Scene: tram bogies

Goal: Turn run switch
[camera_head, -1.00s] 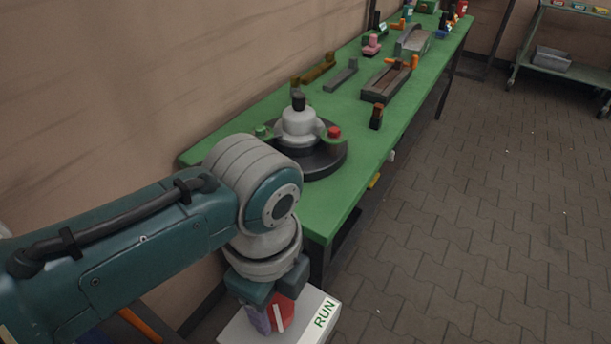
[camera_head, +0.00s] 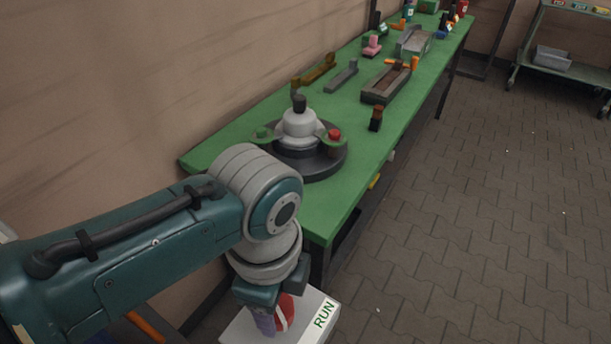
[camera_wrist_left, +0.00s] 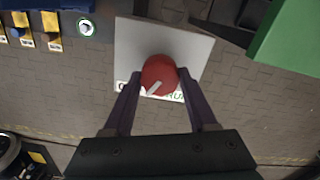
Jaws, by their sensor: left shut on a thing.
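The run switch is a round red knob (camera_head: 285,312) with a white pointer line, on top of a pale box (camera_head: 309,327) marked RUN in green. In the left wrist view the knob (camera_wrist_left: 158,70) sits in the middle of the box, its pointer slanting toward the lower left. Lettering on the box is partly hidden behind the knob and fingers. My left gripper (camera_wrist_left: 159,77) has its purple fingers shut on the knob, one on each side. In the head view the gripper (camera_head: 274,316) reaches down from above and hides part of the knob. My right gripper is not in view.
A green workbench (camera_head: 232,150) runs along the wall close beyond my arm. A dark round fixture (camera_head: 318,168) with a grey dome stands on its near end. Other parts lie farther along. The paved floor (camera_head: 450,230) to the right is clear.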

